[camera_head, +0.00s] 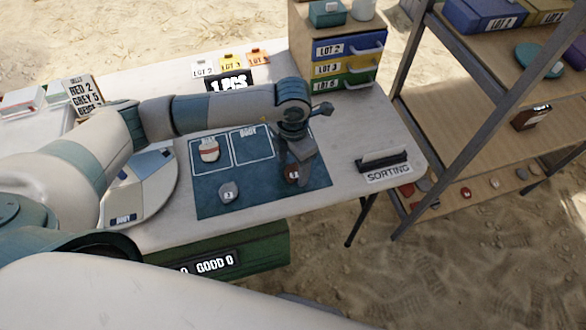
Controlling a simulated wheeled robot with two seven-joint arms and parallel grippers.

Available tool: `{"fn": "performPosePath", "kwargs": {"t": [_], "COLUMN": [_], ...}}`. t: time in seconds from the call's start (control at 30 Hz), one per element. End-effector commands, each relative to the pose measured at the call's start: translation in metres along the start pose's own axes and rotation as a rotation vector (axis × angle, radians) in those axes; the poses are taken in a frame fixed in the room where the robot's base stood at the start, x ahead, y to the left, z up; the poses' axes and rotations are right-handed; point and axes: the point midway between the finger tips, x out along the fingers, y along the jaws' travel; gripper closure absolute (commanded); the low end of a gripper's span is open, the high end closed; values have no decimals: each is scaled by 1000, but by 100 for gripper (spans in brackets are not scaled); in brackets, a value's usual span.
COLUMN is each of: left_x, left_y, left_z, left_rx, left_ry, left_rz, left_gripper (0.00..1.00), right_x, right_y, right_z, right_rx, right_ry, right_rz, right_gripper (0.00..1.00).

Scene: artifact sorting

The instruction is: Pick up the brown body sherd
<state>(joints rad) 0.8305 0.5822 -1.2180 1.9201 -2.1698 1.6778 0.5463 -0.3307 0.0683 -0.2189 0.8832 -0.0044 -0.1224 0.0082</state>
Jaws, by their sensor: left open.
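The brown sherd (291,174) with a small white label lies on the right part of the dark blue mat (250,200). My left gripper (295,178) points down right over it and hides part of it. Its jaws are open, and I cannot tell whether they touch the sherd. A grey labelled sherd (228,193) lies on the front of the mat. A red and white sherd (209,150) lies in the mat's left outlined box. My right gripper is not in view.
A drawer unit (345,62) with blue, yellow and green drawers stands at the table's back right. A black holder (383,160) with a SORTING sign is at the right edge. A metal-framed shelf (420,60) stands right of the table. A round tray (160,185) is left of the mat.

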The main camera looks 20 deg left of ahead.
Motion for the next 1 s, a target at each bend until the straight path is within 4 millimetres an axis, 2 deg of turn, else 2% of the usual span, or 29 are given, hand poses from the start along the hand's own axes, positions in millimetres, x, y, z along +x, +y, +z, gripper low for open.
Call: {"fn": "performPosePath", "kwargs": {"t": [0.13,0.53,0.57,0.7,0.73,1.0], "left_x": [4,4,4,4,4,4], "left_y": [0,0,0,0,0,0], "left_z": [0,0,0,0,0,0], "left_rx": [1,1,1,1,1,1], "left_ry": [-2,-2,-2,-2,-2,-2], "left_rz": [-1,0,0,0,0,0], "left_gripper": [36,36,41,75,80,80], "right_x": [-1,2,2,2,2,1], "right_y": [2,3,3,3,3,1], "right_z": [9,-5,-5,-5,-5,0], "right_rx": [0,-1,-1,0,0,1], "right_ry": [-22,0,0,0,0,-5], "right_rz": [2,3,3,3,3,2], "right_gripper": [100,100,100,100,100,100]}}
